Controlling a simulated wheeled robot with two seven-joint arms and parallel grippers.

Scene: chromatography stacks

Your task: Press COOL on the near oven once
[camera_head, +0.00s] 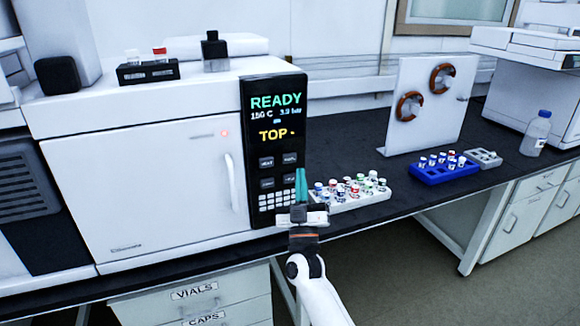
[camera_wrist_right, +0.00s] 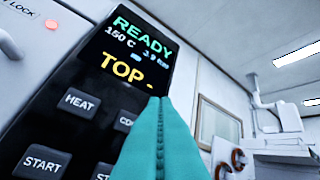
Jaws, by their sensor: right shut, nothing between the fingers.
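The near oven (camera_head: 150,190) is a white box with a door handle and a black control panel (camera_head: 262,150). Its screen reads READY, 150 C, a pressure in bar and TOP. Below it are the HEAT button (camera_wrist_right: 80,102), the COOL button (camera_wrist_right: 126,121), the START button (camera_wrist_right: 42,163) and a fourth button below COOL. My right gripper (camera_head: 300,172) has teal fingers, shut and empty, pointing up in front of the panel's right edge. In the right wrist view the fingertips (camera_wrist_right: 160,100) are beside COOL and partly cover its right side. Contact cannot be told. My left gripper is not in view.
A white rack of capped vials (camera_head: 350,203) stands right of the panel, close to my right gripper. A blue vial rack (camera_head: 445,175), a grey block (camera_head: 485,158), a white board with brown coils (camera_head: 425,110) and a bottle (camera_head: 537,133) are farther right on the dark bench.

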